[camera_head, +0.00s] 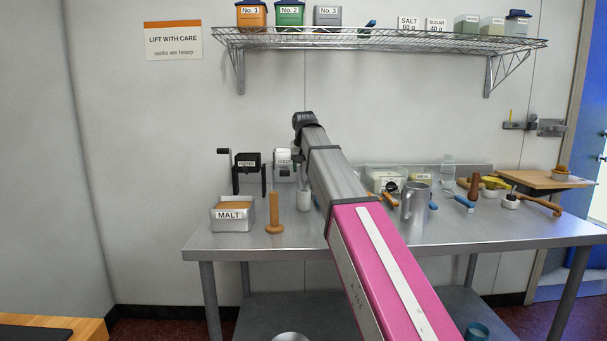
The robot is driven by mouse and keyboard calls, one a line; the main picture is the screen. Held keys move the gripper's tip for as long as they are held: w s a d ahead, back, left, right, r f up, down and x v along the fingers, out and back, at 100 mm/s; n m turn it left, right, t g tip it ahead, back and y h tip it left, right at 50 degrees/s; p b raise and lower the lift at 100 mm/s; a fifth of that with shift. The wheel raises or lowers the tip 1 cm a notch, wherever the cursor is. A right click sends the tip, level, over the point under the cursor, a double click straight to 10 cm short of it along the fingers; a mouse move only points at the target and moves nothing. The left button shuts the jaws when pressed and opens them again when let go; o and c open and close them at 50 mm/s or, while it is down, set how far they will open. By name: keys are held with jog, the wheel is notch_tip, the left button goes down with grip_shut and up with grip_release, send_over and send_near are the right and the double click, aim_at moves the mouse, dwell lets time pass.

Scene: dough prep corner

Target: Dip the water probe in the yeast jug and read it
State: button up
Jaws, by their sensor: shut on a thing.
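A grey metal jug (415,203) with a handle stands upright on the steel table, just right of my arm. No label can be read on it, so I cannot tell for sure that it is the yeast jug. My arm rises from the lower right and ends, as far as I see, in a dark joint above the table. My gripper is hidden behind the arm or out of sight. I cannot make out the water probe or any reading.
The steel table (230,246) carries a MALT bin (232,217), a wooden pestle-like tool (274,214), hand mills (248,174), a clear lidded box (385,178) and several small tools at right. A wire shelf (380,38) with canisters hangs above.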

jog(key=c, duration=0.4)
jog(key=shift+r, duration=4)
